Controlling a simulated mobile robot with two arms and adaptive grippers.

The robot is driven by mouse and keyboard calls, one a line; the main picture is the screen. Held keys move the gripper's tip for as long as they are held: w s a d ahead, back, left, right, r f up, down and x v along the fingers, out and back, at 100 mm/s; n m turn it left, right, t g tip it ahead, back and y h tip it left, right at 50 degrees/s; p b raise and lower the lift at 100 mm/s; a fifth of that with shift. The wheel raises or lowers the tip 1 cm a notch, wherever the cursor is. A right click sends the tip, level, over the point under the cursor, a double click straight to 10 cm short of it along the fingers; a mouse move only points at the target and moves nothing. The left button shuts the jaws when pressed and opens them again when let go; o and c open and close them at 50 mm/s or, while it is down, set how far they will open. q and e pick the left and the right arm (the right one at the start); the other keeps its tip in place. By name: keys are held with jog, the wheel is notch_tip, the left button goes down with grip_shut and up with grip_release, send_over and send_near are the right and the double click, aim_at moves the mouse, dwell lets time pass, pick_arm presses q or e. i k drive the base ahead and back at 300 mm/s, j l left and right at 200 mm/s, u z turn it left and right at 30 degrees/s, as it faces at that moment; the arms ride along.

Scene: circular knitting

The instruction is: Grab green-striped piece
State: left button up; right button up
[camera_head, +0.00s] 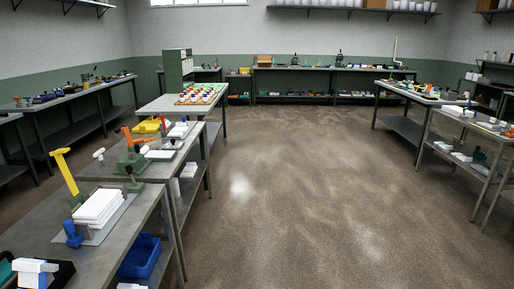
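I cannot make out a green-striped piece at this distance. Several small items with white, red, blue and yellow parts stand in rows on an orange-brown board (220,89). The board lies on a table (160,105) left of centre, towards the back. The items are too small to tell any stripes. Neither of my grippers is in view.
A blue bin (140,256) sits below. More benches stand right and back. The brown floor (300,190) is clear.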

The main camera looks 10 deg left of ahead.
aim_at(180, 130)
jog(key=i+u, duration=0.15)
jog(key=i, duration=0.45)
jog(key=i+u, duration=0.15)
jog(key=i, duration=0.45)
jog(key=i+l+u, duration=0.15)
jog(key=i, duration=0.4)
jog(key=i+l+u, duration=0.15)
jog(key=i, duration=0.45)
jog(key=i+l+u, duration=0.2)
jog(key=i+l, duration=0.2)
jog(key=i, duration=0.15)
jog(key=i+l+u, duration=0.15)
jog(key=i+l, duration=0.2)
jog(key=i, duration=0.2)
jog(key=i+l+u, duration=0.15)
jog(key=i+l, duration=0.25)
jog(key=i, duration=0.15)
